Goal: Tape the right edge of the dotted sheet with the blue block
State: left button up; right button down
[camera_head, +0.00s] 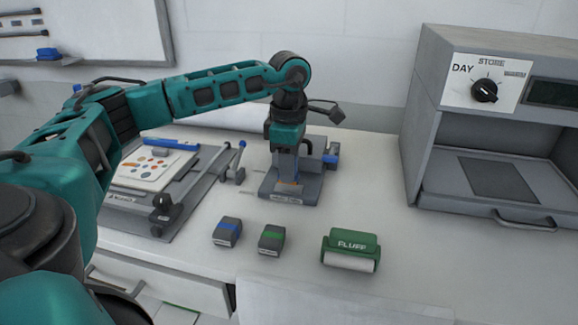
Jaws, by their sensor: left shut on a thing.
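The dotted sheet (156,167), pale with orange, red and dark dots, lies on the grey flat bed (193,203) at left. The blue block (227,234), a small dark grey block with a blue stripe, stands on the table to the right of the bed, apart from any gripper. My left gripper (286,168) points down over the grey device (301,195) at the middle back. It is shut on a grey piece there. The fingers hide much of that piece, and I cannot tell whether it is part of the device. My right gripper is not in view.
A green-striped block (271,241) stands beside the blue one. A green FLUFF roller (350,251) lies to their right. A grey cabinet (428,160) with a dial fills the right. A blue bar (172,142) lies behind the sheet. The front-right table is clear.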

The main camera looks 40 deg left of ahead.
pick_arm(q)
jog(key=shift+r+p, duration=1.35)
jog(key=shift+r, duration=1.7)
